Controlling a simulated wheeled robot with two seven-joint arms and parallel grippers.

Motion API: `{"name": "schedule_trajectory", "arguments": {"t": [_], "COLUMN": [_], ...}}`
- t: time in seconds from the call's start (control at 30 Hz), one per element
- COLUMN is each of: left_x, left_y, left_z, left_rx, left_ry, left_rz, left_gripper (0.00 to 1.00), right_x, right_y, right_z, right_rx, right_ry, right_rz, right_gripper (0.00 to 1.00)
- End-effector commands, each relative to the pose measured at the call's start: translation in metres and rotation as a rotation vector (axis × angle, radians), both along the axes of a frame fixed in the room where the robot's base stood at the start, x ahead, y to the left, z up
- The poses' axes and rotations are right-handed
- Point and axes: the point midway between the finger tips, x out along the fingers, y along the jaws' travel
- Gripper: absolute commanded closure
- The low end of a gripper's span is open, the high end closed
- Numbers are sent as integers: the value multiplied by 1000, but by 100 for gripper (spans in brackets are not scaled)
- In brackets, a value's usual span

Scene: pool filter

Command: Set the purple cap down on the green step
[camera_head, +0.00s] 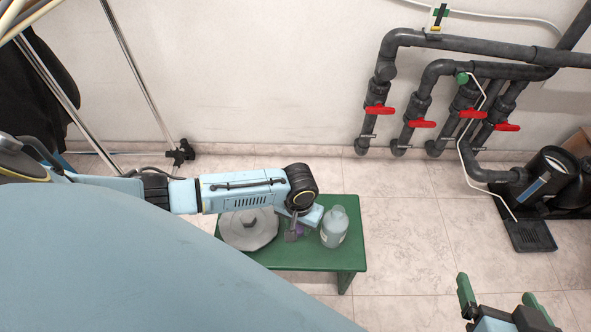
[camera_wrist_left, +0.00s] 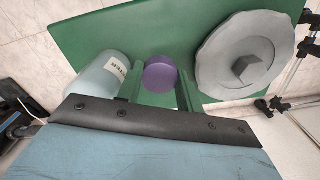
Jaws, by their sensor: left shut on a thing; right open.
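The purple cap (camera_wrist_left: 159,74) is between the green fingers of my left gripper (camera_wrist_left: 157,88), which is shut on it. In the head view the cap (camera_head: 301,230) is a small purple patch, mostly hidden by my left gripper (camera_head: 297,233). The cap is over the green step (camera_head: 318,258), between a bottle and a grey lid. I cannot tell whether its underside touches the step top. The step also shows in the left wrist view (camera_wrist_left: 150,32). My right gripper (camera_head: 503,298) is open and empty at the lower right, away from the step.
A pale bottle (camera_head: 334,228) stands on the step just right of my left gripper. A grey lid (camera_head: 240,236) with a raised hub lies on the step to the left. Pipes with red valves (camera_head: 421,123) and a black pump (camera_head: 548,180) are at the right.

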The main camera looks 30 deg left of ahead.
Motion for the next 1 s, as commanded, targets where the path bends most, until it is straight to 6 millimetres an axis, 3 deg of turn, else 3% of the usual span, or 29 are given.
{"name": "schedule_trajectory", "arguments": {"t": [0.2, 0.37, 0.53, 0.83, 1.0], "left_x": [0, 1, 0, 0, 0], "left_y": [0, 0, 0, 0, 0], "left_z": [-21, -34, -45, -52, -67], "left_rx": [1, 0, 0, 0, 1], "left_ry": [1, 0, 1, 0, 1], "left_rz": [-1, -1, -1, -1, 0], "left_gripper": [91, 91, 91, 91, 91], "right_x": [22, 29, 28, 24, 14], "right_y": [15, 24, 29, 31, 33], "right_z": [40, 73, 102, 124, 148], "right_rx": [76, 133, 184, 224, 278], "right_ry": [-277, -474, -640, -771, -944], "right_rz": [23, 37, 48, 55, 62], "right_gripper": [11, 11, 11, 11, 11]}}
